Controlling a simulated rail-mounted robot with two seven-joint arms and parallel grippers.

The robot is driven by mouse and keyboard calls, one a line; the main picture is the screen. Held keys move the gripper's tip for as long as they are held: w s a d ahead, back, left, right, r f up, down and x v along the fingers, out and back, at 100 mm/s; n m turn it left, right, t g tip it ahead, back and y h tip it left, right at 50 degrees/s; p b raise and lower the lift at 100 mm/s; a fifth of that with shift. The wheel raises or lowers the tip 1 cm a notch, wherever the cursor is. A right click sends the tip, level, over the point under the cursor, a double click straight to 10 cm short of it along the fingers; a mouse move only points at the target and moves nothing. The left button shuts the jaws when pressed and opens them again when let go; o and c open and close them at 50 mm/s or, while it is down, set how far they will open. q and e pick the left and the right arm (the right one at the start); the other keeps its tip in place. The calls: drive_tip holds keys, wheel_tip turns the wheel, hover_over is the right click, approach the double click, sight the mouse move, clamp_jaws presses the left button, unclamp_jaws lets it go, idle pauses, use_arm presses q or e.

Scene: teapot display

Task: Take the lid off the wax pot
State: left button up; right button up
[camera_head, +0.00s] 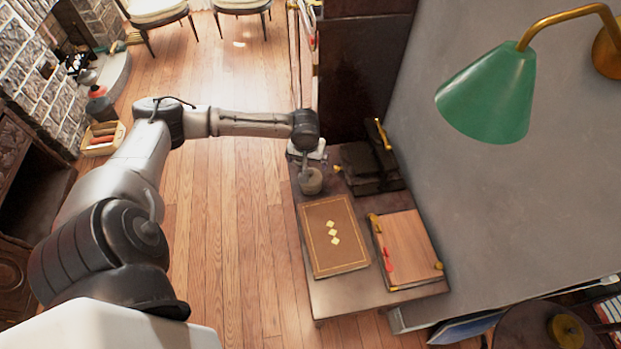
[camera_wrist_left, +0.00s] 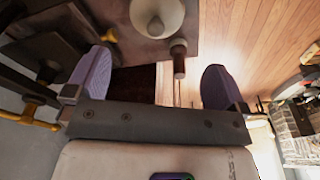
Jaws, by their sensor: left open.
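The wax pot (camera_head: 312,182) is a small, rounded, pale brown pot near the far left corner of the table (camera_head: 335,300). In the left wrist view the pot (camera_wrist_left: 170,8) shows from above, beyond my fingertips, with a small knob (camera_wrist_left: 155,29) on its round top and a dark brown handle (camera_wrist_left: 179,60) sticking out toward my gripper. The seam between lid and pot cannot be made out. My left gripper (camera_head: 308,159) is just behind the pot; in the wrist view its two purple fingers (camera_wrist_left: 157,70) are wide apart with nothing held. My right gripper is not in view.
A brown book-like item with gold diamonds (camera_head: 325,210) and a wooden board with brass fittings (camera_head: 410,245) lie on the table. A dark press-like object (camera_head: 362,170) stands right of the pot. A green lamp (camera_head: 490,95) hangs from the grey wall. Floor left of the table is clear.

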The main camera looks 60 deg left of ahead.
sight(310, 173)
use_arm(q)
drive_tip(key=f, duration=0.4)
drive_tip(key=shift+w+a+b, duration=0.2)
drive_tip(key=shift+b, duration=0.1)
drive_tip(key=f, duration=0.2)
drive_tip(key=f+b, duration=0.1)
drive_tip(key=f, duration=0.1)
drive_tip(key=shift+w+d, duration=0.1)
drive_tip(key=shift+w, duration=0.2)
drive_tip(key=shift+f, duration=0.65)
drive_tip(key=shift+c, duration=0.5)
drive_tip(key=c, duration=0.7)
